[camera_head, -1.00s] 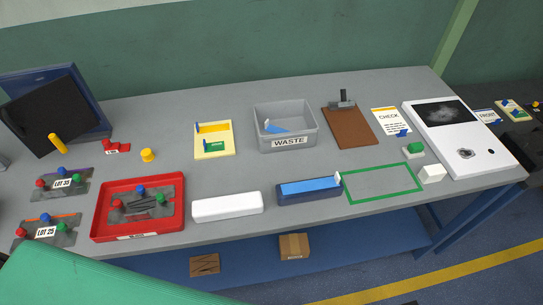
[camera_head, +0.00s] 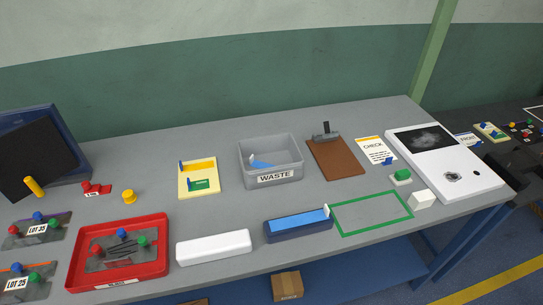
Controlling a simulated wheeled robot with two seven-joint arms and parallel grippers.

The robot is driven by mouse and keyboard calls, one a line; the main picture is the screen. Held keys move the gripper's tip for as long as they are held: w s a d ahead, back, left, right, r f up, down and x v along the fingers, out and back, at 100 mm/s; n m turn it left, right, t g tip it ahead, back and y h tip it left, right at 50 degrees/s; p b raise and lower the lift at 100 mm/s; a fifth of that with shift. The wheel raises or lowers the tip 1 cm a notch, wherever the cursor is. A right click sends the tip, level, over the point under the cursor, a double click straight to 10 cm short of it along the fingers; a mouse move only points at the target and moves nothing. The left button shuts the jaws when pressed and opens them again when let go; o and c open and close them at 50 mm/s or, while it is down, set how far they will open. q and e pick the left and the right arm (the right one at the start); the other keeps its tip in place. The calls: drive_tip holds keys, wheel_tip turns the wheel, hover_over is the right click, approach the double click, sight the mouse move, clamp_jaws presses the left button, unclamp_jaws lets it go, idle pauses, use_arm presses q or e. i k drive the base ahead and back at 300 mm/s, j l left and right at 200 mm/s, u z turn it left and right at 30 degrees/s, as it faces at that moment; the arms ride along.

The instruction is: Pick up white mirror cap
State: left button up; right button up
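Two plain white objects lie on the grey table, and I cannot tell for sure which is the mirror cap. A long white rounded block (camera_head: 213,247) lies near the front edge, between the red tray and the blue tray. A small white block (camera_head: 422,200) sits by the right corner of the green outlined rectangle (camera_head: 371,213). Both are uncovered, with nothing gripping them. Neither of my grippers shows in the head view.
The red tray (camera_head: 72,278) is front left, the blue tray (camera_head: 270,232) front middle. The grey WASTE bin (camera_head: 272,177), yellow card (camera_head: 199,164), brown clipboard (camera_head: 336,160) and white panel (camera_head: 437,177) stand behind. The inside of the green outline is clear.

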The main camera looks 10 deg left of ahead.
sight(223, 245)
drive_tip(key=j+u, duration=0.1)
drive_tip(key=u, duration=0.65)
drive_tip(key=k+j+z, duration=0.15)
drive_tip(key=j+z, duration=0.2)
drive_tip(key=k+j+z, duration=0.3)
drive_tip(key=i+j, duration=0.05)
drive_tip(key=i, duration=0.05)
